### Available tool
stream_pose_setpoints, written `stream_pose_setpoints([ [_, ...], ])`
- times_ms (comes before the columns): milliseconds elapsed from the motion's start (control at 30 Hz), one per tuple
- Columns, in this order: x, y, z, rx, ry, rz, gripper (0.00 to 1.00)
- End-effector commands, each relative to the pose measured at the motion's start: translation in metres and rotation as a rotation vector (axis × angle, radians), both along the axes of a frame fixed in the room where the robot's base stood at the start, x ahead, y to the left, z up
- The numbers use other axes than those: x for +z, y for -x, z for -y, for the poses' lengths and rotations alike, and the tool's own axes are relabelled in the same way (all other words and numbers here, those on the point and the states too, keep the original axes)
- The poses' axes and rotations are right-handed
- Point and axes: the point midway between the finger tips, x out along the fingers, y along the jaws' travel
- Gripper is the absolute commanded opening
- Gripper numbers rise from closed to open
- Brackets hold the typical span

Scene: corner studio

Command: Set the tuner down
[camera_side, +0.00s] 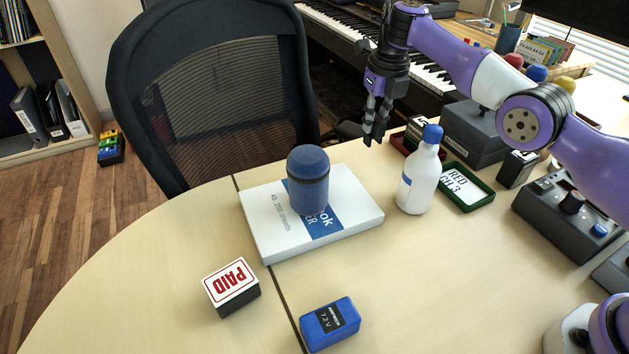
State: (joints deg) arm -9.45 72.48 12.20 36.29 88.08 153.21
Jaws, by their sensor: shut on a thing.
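My gripper (374,125) hangs in the upper middle of the side view, fingers pointing down. It is above the far edge of the table, near the piano keyboard, and left of the white bottle. Its dark fingers are close together and shut on the tuner.
A white bottle (418,182), red tray (402,146) and green tray (484,198) stand nearby. A blue canister (308,180) stands on a paper ream (272,238). A PAID stamp (231,287) and blue battery (330,324) lie nearer. The table's left side is clear.

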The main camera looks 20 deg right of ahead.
Motion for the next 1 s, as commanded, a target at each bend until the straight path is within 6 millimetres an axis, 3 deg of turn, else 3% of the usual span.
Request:
stream_pose_setpoints([
  [200, -0.009, -0.005, 0.008, 0.0, 0.0, -0.002, 0.0],
  [433, -0.041, -0.005, 0.007, 0.0, 0.005, -0.005, 0.0],
  [667, -0.045, -0.005, 0.007, 0.0, 0.006, -0.004, 0.0],
  [700, -0.045, -0.005, 0.007, 0.0, 0.006, -0.004, 0.28],
  [767, -0.045, -0.005, 0.007, 0.0, 0.006, -0.004, 0.52],
  [1000, -0.045, -0.005, 0.007, 0.001, 0.005, -0.005, 0.52],
])
